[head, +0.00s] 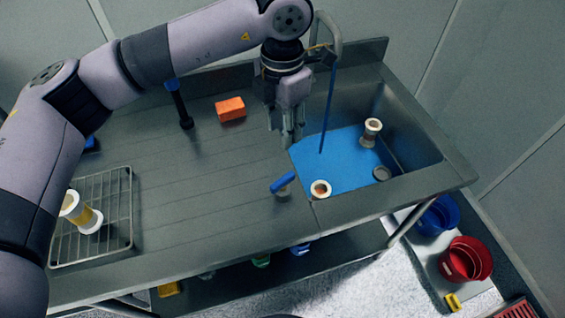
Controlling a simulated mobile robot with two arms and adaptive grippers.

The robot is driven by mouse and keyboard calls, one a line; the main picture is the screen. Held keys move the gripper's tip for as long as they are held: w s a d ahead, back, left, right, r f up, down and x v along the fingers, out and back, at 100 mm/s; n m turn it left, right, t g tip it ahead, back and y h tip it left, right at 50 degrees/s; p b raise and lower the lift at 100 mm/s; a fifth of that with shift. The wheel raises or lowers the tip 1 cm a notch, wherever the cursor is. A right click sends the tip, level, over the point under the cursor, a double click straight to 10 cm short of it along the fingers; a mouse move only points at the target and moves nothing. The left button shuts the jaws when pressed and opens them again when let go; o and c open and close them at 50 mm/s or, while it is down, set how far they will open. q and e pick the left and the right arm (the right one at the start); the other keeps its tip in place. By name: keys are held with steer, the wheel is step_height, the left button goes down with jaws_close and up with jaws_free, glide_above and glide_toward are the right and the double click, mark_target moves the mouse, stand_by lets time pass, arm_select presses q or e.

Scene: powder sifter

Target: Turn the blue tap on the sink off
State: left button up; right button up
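A short blue tap handle (284,182) on a grey base stands on the steel counter by the left front corner of the sink. A grey curved spout (327,30) rises behind the sink (410,155), partly hidden by my arm. A thin blue stream (328,110) runs from it down to the blue water (345,177). My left gripper (292,143) points down near the sink's left edge, behind the blue handle in the picture and apart from it. Its fingers look close together, with nothing seen between them; how far they are open is unclear. My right gripper is out of view.
White-ended cylinders (371,132) (320,189) are at the sink. An orange block (230,109) and a blue-topped dark post (179,104) stand at the back. A wire rack (128,215) holds a yellow-and-white cylinder (82,214). Blue (438,216) and red (466,260) buckets are lower right.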

mark_target(282, 179)
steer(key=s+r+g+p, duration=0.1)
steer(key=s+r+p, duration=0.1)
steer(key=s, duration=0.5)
arm_select(q)
steer(key=f+p, duration=0.1)
steer(key=f, duration=0.4)
steer(key=f+p, duration=0.1)
steer(key=f, duration=0.4)
steer(key=s+f+p, duration=0.1)
steer(key=f, duration=0.4)
steer(key=shift+f, duration=0.7)
jaws_close()
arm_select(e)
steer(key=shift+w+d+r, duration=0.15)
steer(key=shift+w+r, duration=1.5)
